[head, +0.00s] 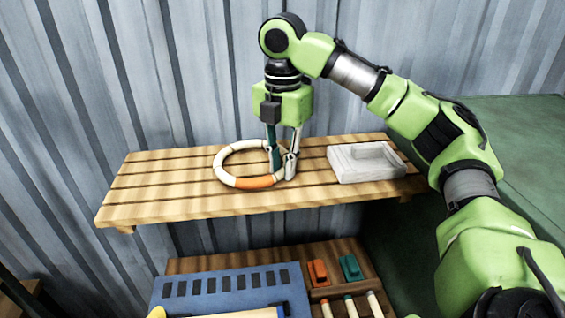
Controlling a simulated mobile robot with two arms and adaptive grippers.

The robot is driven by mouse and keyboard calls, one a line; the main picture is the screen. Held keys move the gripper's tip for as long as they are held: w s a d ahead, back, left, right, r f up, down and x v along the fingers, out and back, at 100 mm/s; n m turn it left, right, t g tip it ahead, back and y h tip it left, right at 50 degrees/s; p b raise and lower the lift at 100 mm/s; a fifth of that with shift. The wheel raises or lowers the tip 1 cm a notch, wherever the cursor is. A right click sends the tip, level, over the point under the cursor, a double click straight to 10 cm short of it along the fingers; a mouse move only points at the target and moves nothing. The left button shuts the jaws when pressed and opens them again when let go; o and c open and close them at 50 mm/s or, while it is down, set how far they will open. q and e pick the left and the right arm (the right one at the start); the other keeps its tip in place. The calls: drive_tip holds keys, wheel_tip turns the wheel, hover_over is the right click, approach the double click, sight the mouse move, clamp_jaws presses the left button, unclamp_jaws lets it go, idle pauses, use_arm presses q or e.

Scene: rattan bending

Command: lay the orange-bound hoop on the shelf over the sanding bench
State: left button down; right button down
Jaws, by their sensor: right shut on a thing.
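The hoop (228,178) is a pale ring with an orange binding on its near side and darker bands around it. It appears to lie flat on or just above the slatted wooden shelf (150,196), left of a white tray. My right gripper (283,168) points down at the shelf, shut on the hoop's right side. Its fingers hide a part of the ring there. Whether the hoop touches the slats is hard to tell. My left gripper is not in view.
The white tray (352,174) stands on the shelf's right part. The shelf's left end is clear. Below is a bench with a blue slotted board (215,292), an orange block (318,272) and a teal block (350,268). A corrugated wall (150,80) stands behind.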

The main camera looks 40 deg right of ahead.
drive_tip(key=shift+f, duration=0.15)
drive_tip(key=c, duration=1.9)
unclamp_jaws()
wheel_tip(320, 180, up, 12)
